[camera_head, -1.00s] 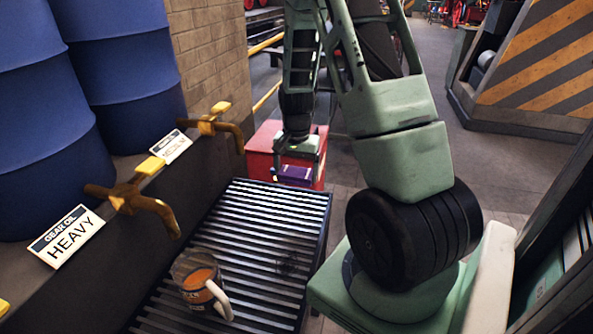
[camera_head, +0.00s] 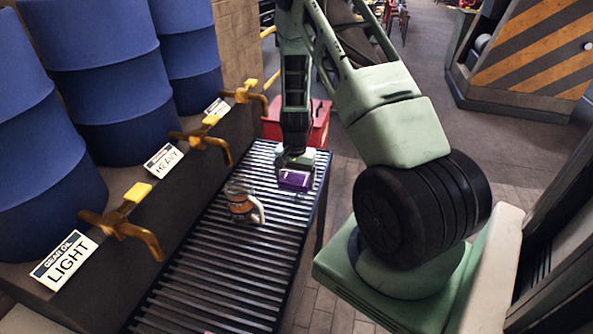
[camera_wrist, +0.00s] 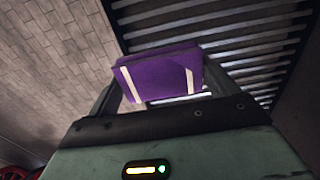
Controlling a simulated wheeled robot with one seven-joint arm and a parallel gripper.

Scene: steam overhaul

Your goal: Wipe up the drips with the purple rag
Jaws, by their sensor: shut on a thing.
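My gripper (camera_head: 294,172) is shut on the purple rag (camera_head: 294,180), a folded block above the far right part of the slatted grate (camera_head: 215,275). In the wrist view the rag (camera_wrist: 160,75) sits between the two fingers, with grate slats (camera_wrist: 215,20) behind it and brick floor to the left. I cannot tell whether the rag touches the grate. A clear jug (camera_head: 241,203) with orange-brown contents and a pale handle stands on the grate, left of the gripper. I cannot make out drips on the grate in the current views.
Blue drums (camera_head: 105,85) stand along the left. Brass taps (camera_head: 125,218) project over the grate, with a LIGHT gear oil sign (camera_head: 65,262) and a HEAVY sign (camera_head: 164,160). A red box (camera_head: 318,120) stands beyond the grate. The near grate is clear.

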